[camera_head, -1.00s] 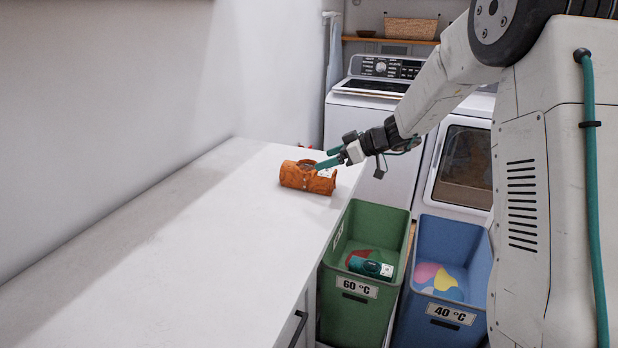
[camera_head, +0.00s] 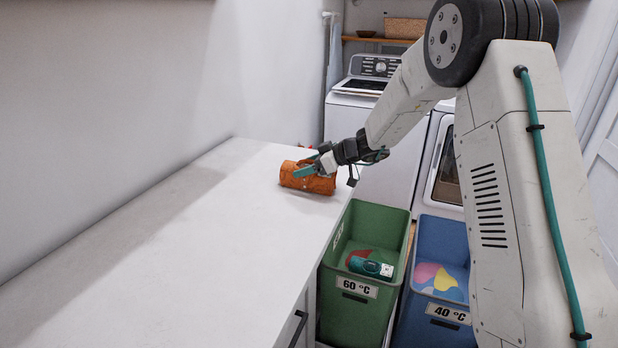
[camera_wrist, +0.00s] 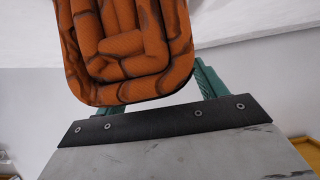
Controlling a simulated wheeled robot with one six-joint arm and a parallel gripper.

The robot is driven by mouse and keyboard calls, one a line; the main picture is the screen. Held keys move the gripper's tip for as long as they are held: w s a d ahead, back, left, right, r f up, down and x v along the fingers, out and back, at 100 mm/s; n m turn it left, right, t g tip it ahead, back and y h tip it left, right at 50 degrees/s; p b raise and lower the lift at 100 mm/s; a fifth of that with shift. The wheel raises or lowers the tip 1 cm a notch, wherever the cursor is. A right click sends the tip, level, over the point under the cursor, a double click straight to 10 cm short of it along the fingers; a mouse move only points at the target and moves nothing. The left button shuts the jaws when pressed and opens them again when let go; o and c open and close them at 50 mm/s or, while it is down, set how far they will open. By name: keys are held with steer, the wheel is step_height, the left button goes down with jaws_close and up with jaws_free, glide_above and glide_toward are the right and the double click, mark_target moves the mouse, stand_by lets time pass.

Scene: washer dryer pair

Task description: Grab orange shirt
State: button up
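The orange shirt (camera_head: 308,178) is a folded roll lying on the white counter near its far right end. In the wrist view its rolled end (camera_wrist: 130,45) fills the upper middle, right in front of my gripper. My gripper (camera_head: 308,170) has teal fingers and is at the shirt in the head view. In the wrist view, teal fingers (camera_wrist: 150,90) show on both sides of the shirt's end, spread apart, with the shirt between them. The fingertips are hidden behind the shirt, and I cannot tell whether they press on it.
A washer (camera_head: 345,115) and dryer (camera_head: 437,170) stand behind.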

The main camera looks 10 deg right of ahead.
steer(key=c, duration=0.9)
steer(key=shift+r, duration=0.15)
